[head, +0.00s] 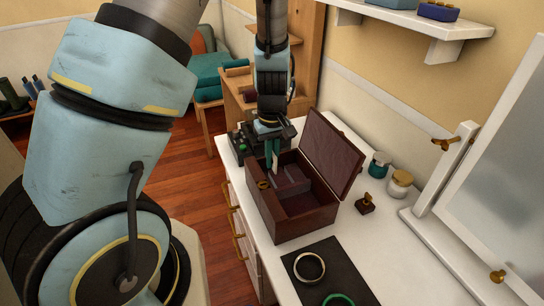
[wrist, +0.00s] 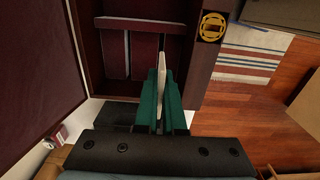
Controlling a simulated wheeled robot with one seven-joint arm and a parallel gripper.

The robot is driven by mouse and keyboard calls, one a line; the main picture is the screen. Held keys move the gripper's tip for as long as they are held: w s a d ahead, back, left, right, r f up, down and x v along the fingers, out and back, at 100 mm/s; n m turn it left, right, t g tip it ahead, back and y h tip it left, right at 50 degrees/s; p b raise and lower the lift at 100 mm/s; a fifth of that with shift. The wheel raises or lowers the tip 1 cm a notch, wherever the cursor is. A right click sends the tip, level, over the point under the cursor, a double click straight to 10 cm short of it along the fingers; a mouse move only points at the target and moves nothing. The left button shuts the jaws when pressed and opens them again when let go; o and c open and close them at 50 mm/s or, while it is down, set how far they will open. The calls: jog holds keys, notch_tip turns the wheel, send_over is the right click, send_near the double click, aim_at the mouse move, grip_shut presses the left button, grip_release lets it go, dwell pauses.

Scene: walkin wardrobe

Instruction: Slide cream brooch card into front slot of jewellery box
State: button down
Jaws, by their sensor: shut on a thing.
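My gripper (head: 271,152) has green fingers and is shut on the cream brooch card (wrist: 161,78). The card stands upright, edge-on in the wrist view, its tip reaching past the fingers (wrist: 163,100). The dark red-brown jewellery box (head: 291,227) is on the white dresser with its lid (head: 332,153) open. The gripper is over the box's far end in the head view. In the wrist view the card tip overlaps the box interior, near the dividers (wrist: 112,20). I cannot tell whether the card is inside a slot. A round brass clasp (wrist: 212,27) is on the box's outside.
A black mat (head: 318,259) with a pale ring and a green ring lies at the near side. Two jars (head: 400,184) and a small brown stand (head: 365,204) are right of the box. A mirror (head: 500,160) stands further right. A dark tray (head: 243,146) is behind the box.

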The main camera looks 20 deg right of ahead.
jog(key=shift+f+b, duration=1.1)
jog(key=shift+f, duration=0.8)
jog(key=shift+f, duration=0.9)
dwell(0.7)
jog(key=c, duration=0.9)
grip_release()
jog(key=shift+c, duration=0.2)
notch_tip(320, 180, up, 11)
jog(key=shift+f+b, duration=0.1)
jog(key=shift+b, duration=0.5)
